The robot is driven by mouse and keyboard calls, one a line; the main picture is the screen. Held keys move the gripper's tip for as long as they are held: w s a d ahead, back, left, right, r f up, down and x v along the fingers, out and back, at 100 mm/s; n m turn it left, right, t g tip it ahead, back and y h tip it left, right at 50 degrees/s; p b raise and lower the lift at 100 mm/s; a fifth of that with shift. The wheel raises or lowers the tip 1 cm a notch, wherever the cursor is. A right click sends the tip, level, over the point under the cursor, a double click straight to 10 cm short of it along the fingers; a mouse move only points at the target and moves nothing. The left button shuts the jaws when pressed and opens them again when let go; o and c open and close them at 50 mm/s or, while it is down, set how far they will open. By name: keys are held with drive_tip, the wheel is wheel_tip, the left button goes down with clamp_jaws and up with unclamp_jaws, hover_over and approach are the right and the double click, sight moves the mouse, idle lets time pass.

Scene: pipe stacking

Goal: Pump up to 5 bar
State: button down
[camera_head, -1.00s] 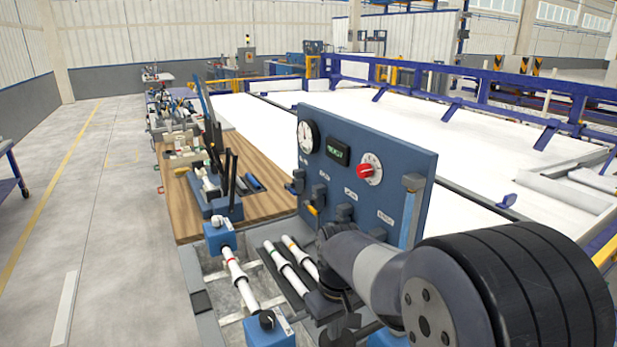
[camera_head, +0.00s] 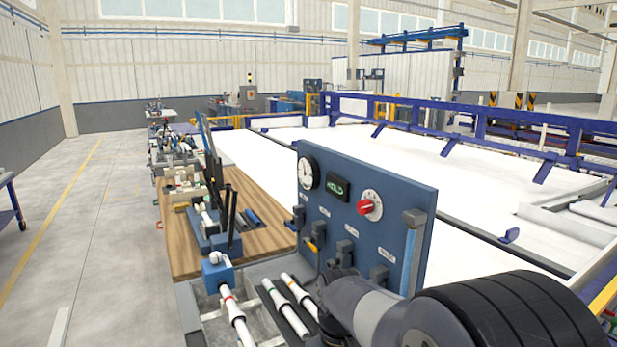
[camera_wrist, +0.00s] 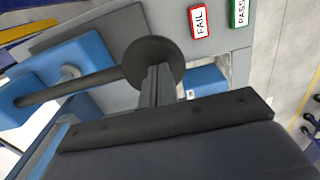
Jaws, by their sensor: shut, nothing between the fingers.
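A blue test panel (camera_head: 388,215) stands upright on the bench. It carries a round white gauge (camera_head: 308,172), a green-lit display (camera_head: 337,187) that appears to read HOLD, and a red selector knob (camera_head: 369,207). The gauge needle points roughly upward; its numbers are too small to read. In the wrist view my gripper (camera_wrist: 158,88) is shut and empty, its fingers close to a black disc (camera_wrist: 153,63) on a dark rod (camera_wrist: 70,88) that runs to a blue block (camera_wrist: 68,62). I cannot tell whether the fingers touch the disc. The head view does not show the fingertips.
White pipes with coloured bands (camera_head: 232,310) lie on the bench before the panel. A wooden worktop (camera_head: 185,255) with blue fixtures is behind. FAIL (camera_wrist: 200,20) and PASS (camera_wrist: 239,12) labels show in the wrist view.

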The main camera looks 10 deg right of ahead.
drive_tip(key=shift+d+f+b, duration=0.1)
drive_tip(key=shift+f+b, duration=1.65)
drive_tip(key=shift+f, duration=0.95)
drive_tip(key=shift+f+b, duration=0.35)
drive_tip(key=shift+f, duration=0.25)
drive_tip(key=r+p, duration=0.2)
drive_tip(key=r, duration=0.1)
drive_tip(key=r+p, duration=0.5)
drive_tip(key=shift+s+a+r, duration=0.1)
drive_tip(key=shift+a+r, duration=0.2)
drive_tip(key=shift+a, duration=0.1)
drive_tip(key=shift+f, duration=0.1)
drive_tip(key=shift+f, duration=0.2)
